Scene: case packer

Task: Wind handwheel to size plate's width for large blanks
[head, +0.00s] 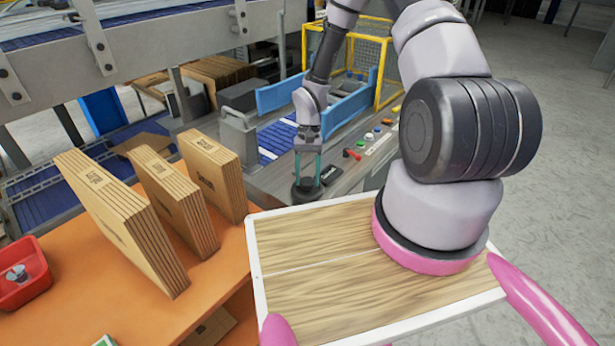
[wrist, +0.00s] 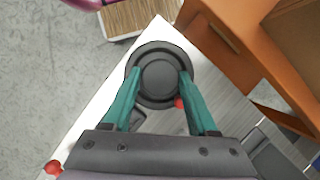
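The handwheel (head: 306,190) is a black round wheel on the grey machine's near corner in the head view. In the wrist view the handwheel (wrist: 158,76) lies face-on, with a raised round hub at its middle. My gripper (head: 308,172) points down over it. Its two teal fingers are spread apart, one on each side of the hub; the gripper also shows in the wrist view (wrist: 158,82). I cannot tell whether the fingertips touch the wheel. A small dark plate with white marking (head: 331,175) sits beside the wheel; its text is unreadable.
Several stacks of cardboard blanks (head: 178,190) stand on the orange table (head: 215,275) at left, near a red bin (head: 22,275). Blue side guides (head: 281,93) and a yellow frame (head: 386,62) lie behind the wheel. Colored buttons (head: 368,137) sit right of it. Grey floor is clear at right.

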